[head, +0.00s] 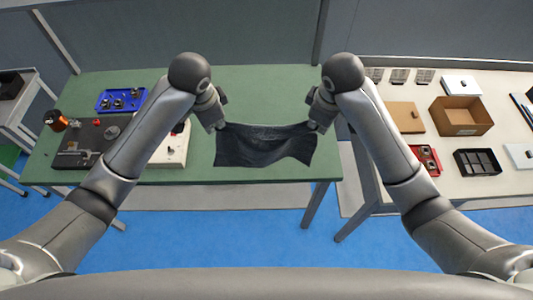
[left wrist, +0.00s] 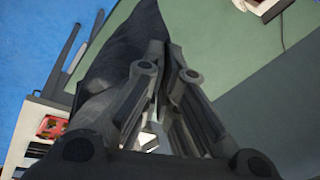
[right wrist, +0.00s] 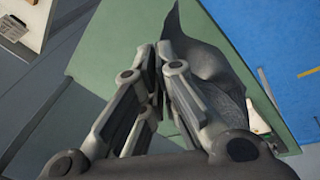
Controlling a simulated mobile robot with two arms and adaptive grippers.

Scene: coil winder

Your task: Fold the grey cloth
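The grey cloth (head: 264,147) is dark and hangs stretched between my two grippers, over the front part of the green table. Its lower edge is wavy and hangs loose. My left gripper (head: 220,124) is shut on its upper left corner; in the left wrist view the fingertips (left wrist: 160,48) meet at the cloth (left wrist: 125,45). My right gripper (head: 314,125) is shut on its upper right corner; in the right wrist view the fingertips (right wrist: 157,48) close beside the cloth (right wrist: 205,65). Whether the lower edge touches the table cannot be told.
The green table (head: 265,90) is clear behind the cloth. At its left are a dark winding device (head: 85,145), a blue tray (head: 120,100) and a white box (head: 174,146). A white table (head: 445,175) at right holds a cardboard box (head: 461,116) and a black tray (head: 477,162).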

